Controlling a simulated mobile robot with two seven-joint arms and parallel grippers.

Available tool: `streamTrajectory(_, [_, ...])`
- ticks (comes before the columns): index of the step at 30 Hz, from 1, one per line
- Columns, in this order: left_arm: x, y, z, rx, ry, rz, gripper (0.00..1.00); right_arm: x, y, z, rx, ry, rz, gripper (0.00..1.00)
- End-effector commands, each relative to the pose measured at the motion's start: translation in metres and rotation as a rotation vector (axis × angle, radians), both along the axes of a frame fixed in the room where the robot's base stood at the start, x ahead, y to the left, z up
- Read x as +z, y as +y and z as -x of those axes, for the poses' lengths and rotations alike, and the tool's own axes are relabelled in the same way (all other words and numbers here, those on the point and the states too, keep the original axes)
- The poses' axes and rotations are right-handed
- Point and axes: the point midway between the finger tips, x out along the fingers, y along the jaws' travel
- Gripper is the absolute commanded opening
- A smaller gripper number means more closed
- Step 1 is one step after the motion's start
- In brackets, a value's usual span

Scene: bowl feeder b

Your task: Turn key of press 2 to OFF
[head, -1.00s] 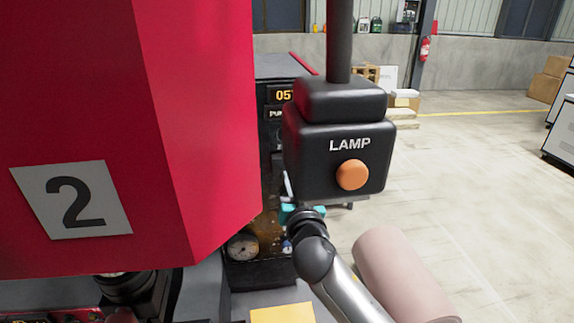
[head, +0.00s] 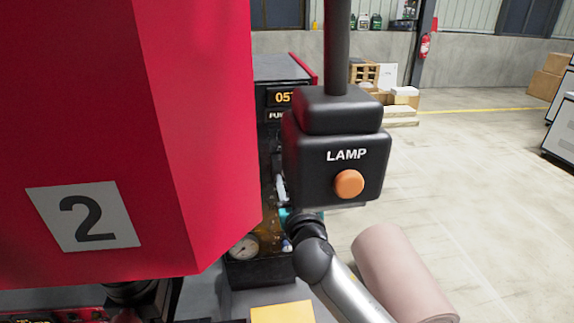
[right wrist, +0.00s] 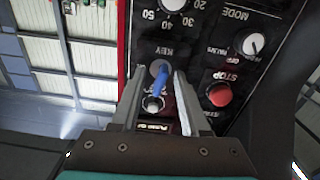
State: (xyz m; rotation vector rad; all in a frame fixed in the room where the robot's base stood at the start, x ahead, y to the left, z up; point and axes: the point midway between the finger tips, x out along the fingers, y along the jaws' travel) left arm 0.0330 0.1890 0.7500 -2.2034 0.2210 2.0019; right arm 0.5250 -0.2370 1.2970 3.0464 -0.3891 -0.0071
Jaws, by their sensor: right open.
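The red press 2 (head: 215,110) fills the left of the head view, with its number plate (head: 85,216). In the right wrist view a dark control panel (right wrist: 205,55) shows upside down. The blue key (right wrist: 159,80) sits in its switch, by the label KEY. My right gripper (right wrist: 161,72) is open, with one finger on each side of the key; I cannot tell whether either touches it. In the head view this gripper is mostly hidden behind the lamp box. My left gripper is not in view.
The black lamp box (head: 335,150) with an orange button (head: 349,184) hangs in front of my right wrist. A red STOP button (right wrist: 219,94) and a MODE knob (right wrist: 250,44) are beside the key. A pressure gauge (head: 243,248) is below. Open floor lies to the right.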

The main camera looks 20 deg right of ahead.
Motion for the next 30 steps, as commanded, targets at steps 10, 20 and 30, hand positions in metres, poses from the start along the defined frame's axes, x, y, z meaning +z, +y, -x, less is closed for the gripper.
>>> streamTrajectory(10, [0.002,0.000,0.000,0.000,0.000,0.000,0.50,-0.001,0.005,0.018,0.001,0.001,-0.002,0.45])
streamTrajectory(20, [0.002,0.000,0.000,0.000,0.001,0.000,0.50,-0.001,0.013,0.050,0.000,0.001,-0.002,0.45])
streamTrajectory(30, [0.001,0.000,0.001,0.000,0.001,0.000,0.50,0.000,0.018,0.068,0.000,0.000,-0.001,0.45])
